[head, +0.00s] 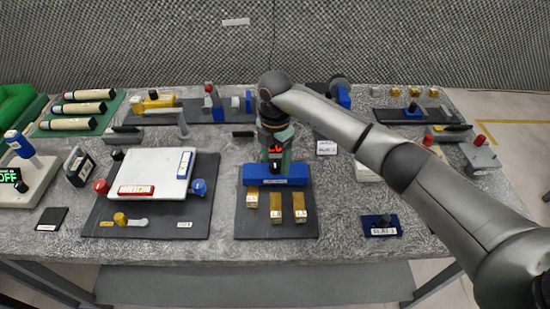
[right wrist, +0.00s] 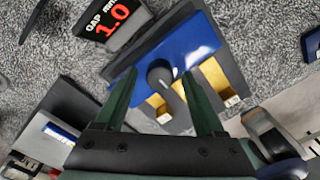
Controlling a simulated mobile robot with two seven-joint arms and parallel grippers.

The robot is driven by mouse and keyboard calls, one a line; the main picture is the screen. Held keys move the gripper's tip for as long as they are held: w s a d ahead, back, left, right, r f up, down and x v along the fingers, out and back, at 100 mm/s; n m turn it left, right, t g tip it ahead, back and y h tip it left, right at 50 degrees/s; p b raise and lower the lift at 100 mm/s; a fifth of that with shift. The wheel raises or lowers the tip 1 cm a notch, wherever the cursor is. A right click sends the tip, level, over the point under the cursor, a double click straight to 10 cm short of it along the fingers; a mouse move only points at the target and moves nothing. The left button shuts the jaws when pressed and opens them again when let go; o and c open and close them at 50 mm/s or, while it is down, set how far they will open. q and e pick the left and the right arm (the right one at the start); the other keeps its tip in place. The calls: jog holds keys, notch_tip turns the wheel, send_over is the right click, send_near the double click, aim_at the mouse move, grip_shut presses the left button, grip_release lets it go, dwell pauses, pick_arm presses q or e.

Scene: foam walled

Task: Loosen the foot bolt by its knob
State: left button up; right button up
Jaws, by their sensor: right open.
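A dark round knob (right wrist: 160,76), which I take to be the foot bolt's, stands on a blue block (right wrist: 190,50) in the right wrist view. The same blue block (head: 292,182) sits on a dark mat in the head view, its top partly hidden by my arm. My right gripper (right wrist: 160,72) is open, pointing down over the block, with its green fingers on either side of the knob and a gap to each. In the head view my right gripper (head: 274,158) is above the block. My left gripper is not in view.
Brass pieces (head: 276,208) lie at the block's front. A gap display (right wrist: 112,18) reading 1.0 stands near the block. A white panel (head: 150,175) with red and blue knobs is to the left, a small blue stand (head: 381,226) to the right. Several other fixtures line the back.

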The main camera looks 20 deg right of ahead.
grip_shut()
dwell(0.4)
